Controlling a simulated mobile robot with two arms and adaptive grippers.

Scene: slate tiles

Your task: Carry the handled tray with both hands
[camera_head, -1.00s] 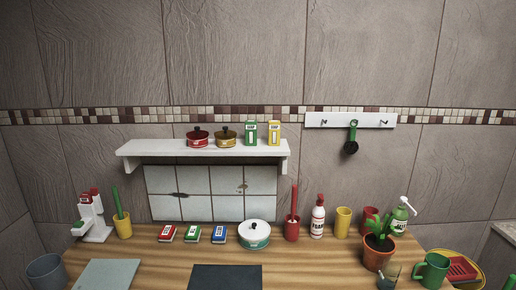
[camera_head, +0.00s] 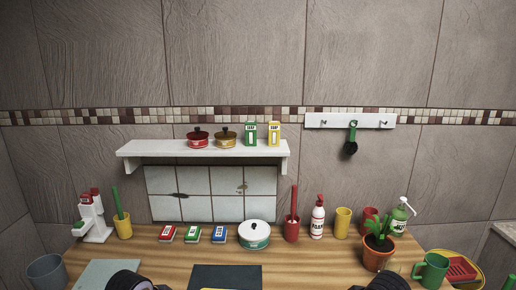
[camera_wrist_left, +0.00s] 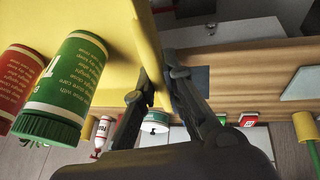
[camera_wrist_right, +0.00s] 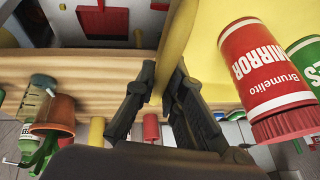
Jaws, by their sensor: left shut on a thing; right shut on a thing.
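The yellow handled tray fills much of the left wrist view (camera_wrist_left: 112,22) and also shows in the right wrist view (camera_wrist_right: 220,22). My left gripper (camera_wrist_left: 158,84) is shut on one end of it. My right gripper (camera_wrist_right: 166,78) is shut on the handle at the other end. A red can (camera_wrist_right: 262,85) and a green can (camera_wrist_right: 305,60) are on the tray, side by side; both also show in the left wrist view. In the head view only the tops of my grippers show at the bottom edge, and most of the tray is below the picture.
The wooden counter (camera_head: 180,270) holds a dark mat (camera_head: 225,275), a grey-blue board (camera_head: 95,273), a white-lidded pot (camera_head: 254,236), a potted plant (camera_head: 378,255) and a green mug (camera_head: 432,270). A white shelf (camera_head: 205,149) hangs behind. Bare wood lies around the dark mat.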

